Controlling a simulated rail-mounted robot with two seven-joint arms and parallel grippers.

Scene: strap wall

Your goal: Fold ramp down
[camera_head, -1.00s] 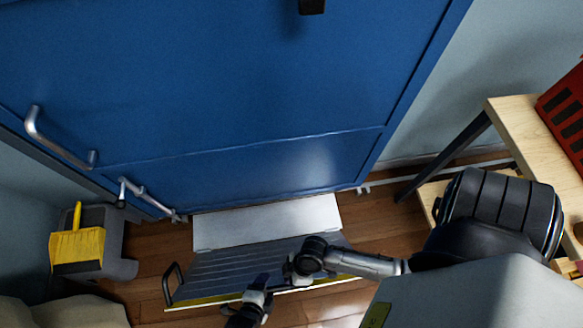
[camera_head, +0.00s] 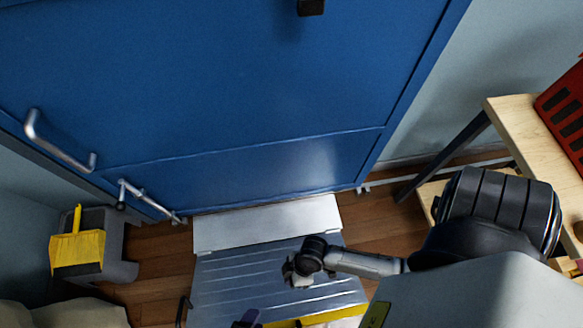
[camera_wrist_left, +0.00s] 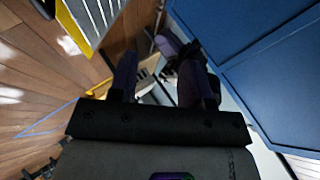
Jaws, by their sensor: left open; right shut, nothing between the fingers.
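The ramp is a grey ribbed panel (camera_head: 225,285) with a yellow edge (camera_head: 315,318), hinged below a pale metal plate (camera_head: 265,223) at the foot of the blue door. A dark handle (camera_head: 183,311) is at its left side. I cannot tell whether it lies flat on the floor. My left gripper (camera_head: 247,319) is at the bottom of the head view by the yellow edge, partly cut off. In the left wrist view it (camera_wrist_left: 158,82) is open and empty, with the ramp (camera_wrist_left: 92,14) at upper left. My right gripper (camera_head: 291,272) is shut and empty, over the ribbed panel.
The blue door (camera_head: 240,90) fills the back, with a bar handle (camera_head: 60,145) and a metal rod (camera_head: 150,200). A wooden bench (camera_head: 530,140) with a red crate (camera_head: 565,110) is at right.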

